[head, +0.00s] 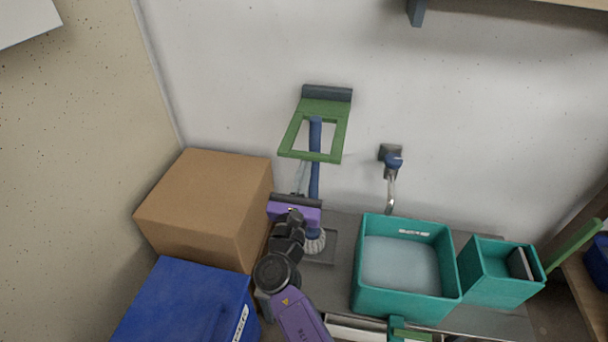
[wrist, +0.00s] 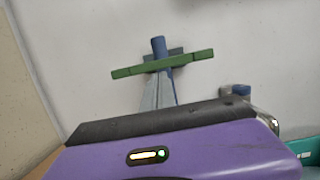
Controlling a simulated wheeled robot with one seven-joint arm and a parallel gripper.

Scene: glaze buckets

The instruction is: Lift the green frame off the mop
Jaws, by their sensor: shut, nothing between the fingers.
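The green frame (head: 287,139) is a flat piece with a rectangular opening, at a dark block (head: 327,94) by the wall. The mop (head: 314,185) stands upright with a blue handle and a pale head at the bottom. Its handle top shows inside the frame's opening. In the wrist view the frame (wrist: 190,60) appears nearly edge-on, with the handle top (wrist: 158,45) rising above it. My gripper (head: 302,166) is shut and empty, pointing up beside the handle, below the frame's front bar. Its pale fingers also show in the wrist view (wrist: 158,78). Contact with the frame cannot be told.
A cardboard box (head: 205,190) and a blue box (head: 185,305) stand at the left. A teal bucket (head: 360,290) and a smaller teal bucket (head: 490,290) stand at the right. A wall holder (head: 391,155) with a blue-ended tool is right of the frame.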

